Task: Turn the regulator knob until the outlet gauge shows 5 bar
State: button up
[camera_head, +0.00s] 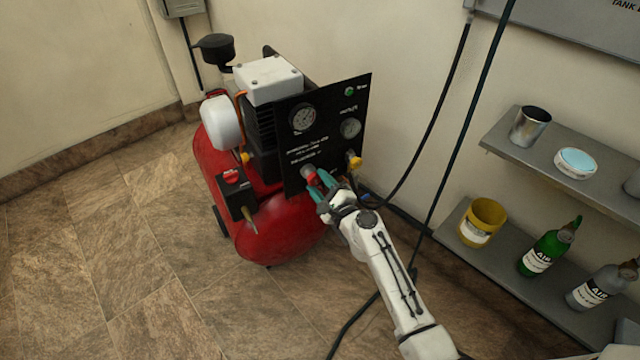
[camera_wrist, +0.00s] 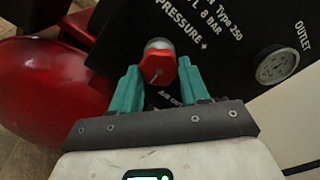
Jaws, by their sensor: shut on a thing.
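The red regulator knob (camera_wrist: 158,68) sits on a metal stem on the black panel (camera_head: 335,125), below white lettering. My gripper (camera_wrist: 157,82) is shut on the knob, with a teal finger on each side of it. In the head view my gripper (camera_head: 318,185) reaches the panel's lower left, where the knob (camera_head: 310,173) is partly hidden. The outlet gauge (camera_wrist: 277,64) is at the right in the wrist view, marked OUTLET. Its needle is too small to read for certain. It also shows in the head view (camera_head: 350,128).
A second gauge (camera_head: 303,118) is on the panel's upper left. A yellow fitting (camera_head: 354,161) sits right of the knob. The red compressor tank (camera_head: 270,232) is behind and left. Shelves (camera_head: 560,290) with a yellow cup (camera_head: 482,222) and bottles stand right. Dark hoses hang between.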

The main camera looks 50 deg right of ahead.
jog(key=shift+f, duration=0.15)
jog(key=o, duration=1.1)
jog(key=shift+c, duration=0.2)
jog(key=shift+s, duration=0.15)
jog(key=v, duration=1)
jog(key=shift+s, duration=0.25)
